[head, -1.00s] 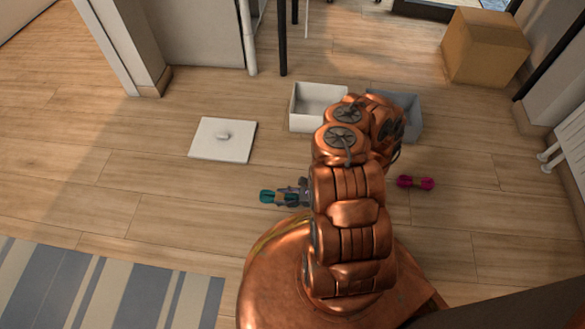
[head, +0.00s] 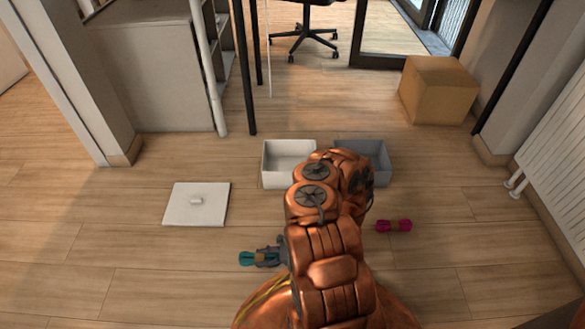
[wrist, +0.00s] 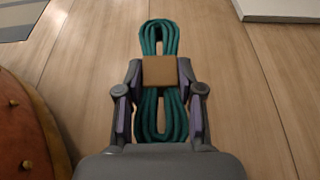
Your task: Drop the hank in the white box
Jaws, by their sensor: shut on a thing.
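The teal hank (head: 250,259) has a tan band around its middle. In the wrist view the hank (wrist: 160,38) lies lengthwise between the two fingers of my gripper (wrist: 160,100), which is shut on it at the band. In the head view my gripper (head: 268,255) points left, to the left of my arm, with the hank at its tip. I cannot tell how far the hank is above the floor. The white box (head: 264,168) stands open beyond my arm, and its inside looks empty where it shows.
A grey box (head: 378,166) adjoins the white box on the right, partly hidden by my arm. A white lid (head: 181,206) with a knob lies on the floor at left. A magenta hank (head: 394,226) lies at right. A cardboard box (head: 438,92) stands farther back.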

